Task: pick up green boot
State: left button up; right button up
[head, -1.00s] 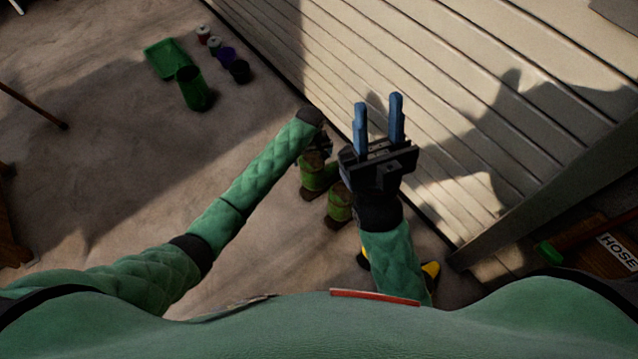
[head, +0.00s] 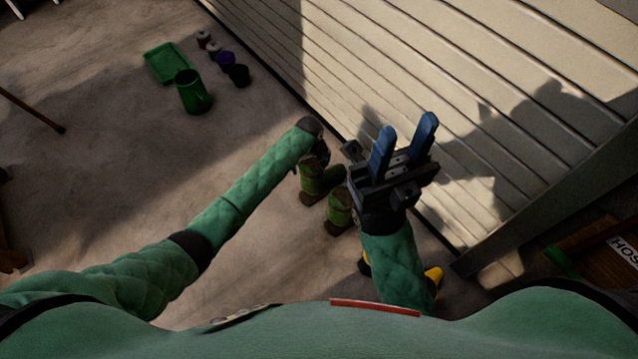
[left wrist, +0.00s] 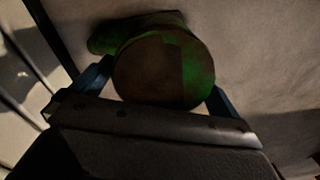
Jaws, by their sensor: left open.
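Two green boots with brown parts stand on the floor beside the slatted wall, a far boot (head: 318,180) and a near boot (head: 340,207). My left gripper (head: 318,152) is at the top of the far boot, its fingers mostly hidden by the arm in the head view. In the left wrist view, a boot's round brown and green top (left wrist: 162,68) lies between the two blue fingers of the open left gripper (left wrist: 155,90). The fingertips are hidden there, and contact cannot be told. My right gripper (head: 404,140) is open and empty, above and right of the boots.
The slatted wall (head: 400,60) runs close along the boots' right side. A green tray (head: 166,63), a green bucket (head: 192,92) and several small cans (head: 225,60) are on the floor farther off. A yellow and black item (head: 433,276) is partly behind my right arm.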

pick_arm(q)
notch_tip(320, 180, down, 3)
jog(key=shift+r, duration=0.1)
jog(key=c, duration=1.7)
jog(key=shift+c, duration=1.3)
jog(key=shift+r, duration=0.15)
